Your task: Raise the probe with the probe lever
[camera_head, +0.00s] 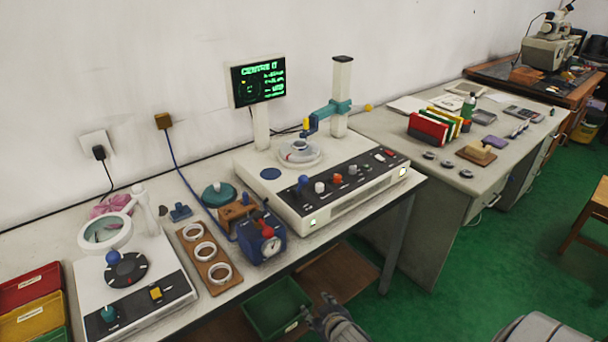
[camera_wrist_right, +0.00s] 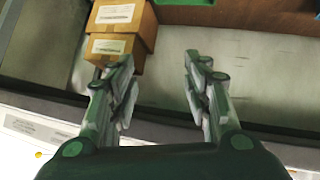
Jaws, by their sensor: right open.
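The measuring machine (camera_head: 325,195) stands on the bench, with a round table holding a pale ring (camera_head: 299,148). Its teal probe arm (camera_head: 330,111) is on a white column, with a blue and yellow probe head (camera_head: 307,125) near the ring; I cannot tell whether they touch. A yellow ball (camera_head: 368,107) shows right of the column. A blue ball knob (camera_head: 303,182) stands on the front panel. Which one is the probe lever is not clear. My right gripper (camera_head: 319,304) is low in front of the bench, away from the machine. In the wrist view it is open and empty (camera_wrist_right: 158,65).
A green bin (camera_head: 276,308) is under the bench, left of my right gripper. Cardboard boxes (camera_wrist_right: 122,30) show in the wrist view. A ring rack (camera_head: 208,258), a blue gauge device (camera_head: 262,238) and a magnifier station (camera_head: 130,275) stand left of the machine. A second desk (camera_head: 430,195) adjoins on the right.

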